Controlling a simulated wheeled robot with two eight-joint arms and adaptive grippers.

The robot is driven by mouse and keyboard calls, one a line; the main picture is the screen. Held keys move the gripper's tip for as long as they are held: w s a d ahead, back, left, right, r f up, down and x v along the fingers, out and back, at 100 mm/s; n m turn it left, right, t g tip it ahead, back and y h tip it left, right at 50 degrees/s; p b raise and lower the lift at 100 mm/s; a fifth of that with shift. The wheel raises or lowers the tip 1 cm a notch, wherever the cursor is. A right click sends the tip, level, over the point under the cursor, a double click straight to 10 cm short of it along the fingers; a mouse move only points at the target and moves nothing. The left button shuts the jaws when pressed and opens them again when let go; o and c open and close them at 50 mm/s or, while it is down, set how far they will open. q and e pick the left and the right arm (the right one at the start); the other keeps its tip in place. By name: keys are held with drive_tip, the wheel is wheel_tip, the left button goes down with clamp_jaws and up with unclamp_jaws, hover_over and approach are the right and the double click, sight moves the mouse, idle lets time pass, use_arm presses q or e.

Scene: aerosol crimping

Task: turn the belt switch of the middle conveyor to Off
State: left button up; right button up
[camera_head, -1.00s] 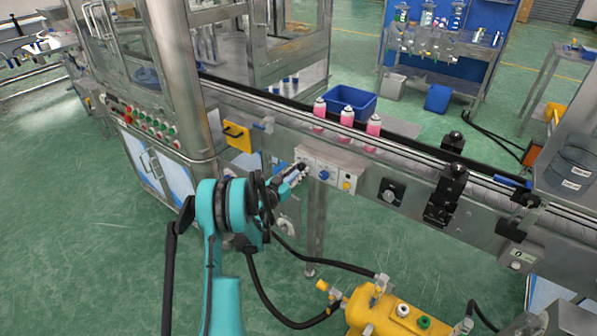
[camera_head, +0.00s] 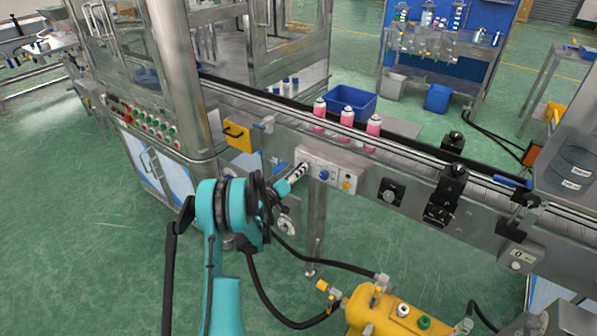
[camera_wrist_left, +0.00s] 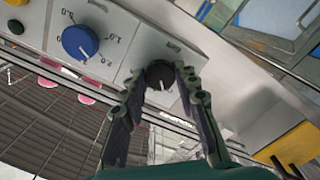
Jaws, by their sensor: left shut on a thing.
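The control box (camera_head: 333,171) is a pale panel on the side of the middle conveyor (camera_head: 408,168). My left gripper (camera_head: 302,170) reaches its left end. In the left wrist view my left gripper (camera_wrist_left: 161,80) has its two fingers closed around a black rotary knob (camera_wrist_left: 160,74) with a white pointer line. A small label sits beside this knob, too small to read. A blue dial (camera_wrist_left: 80,42) with a printed number scale is next to it on the panel; it also shows in the head view (camera_head: 324,175). My right gripper is not in view.
Several pink bottles (camera_head: 347,117) stand on the conveyor belt above the box. A yellow block (camera_head: 237,136) is to the left, and a black knob plate (camera_head: 391,192) to the right. A yellow tank (camera_head: 385,312) with hoses stands on the floor below.

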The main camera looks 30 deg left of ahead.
use_arm(q)
drive_tip(key=shift+n, duration=0.9)
drive_tip(key=o, duration=1.2)
drive_tip(key=shift+c, duration=0.2)
drive_tip(key=s, duration=1.2)
drive_tip(key=shift+a, duration=0.45)
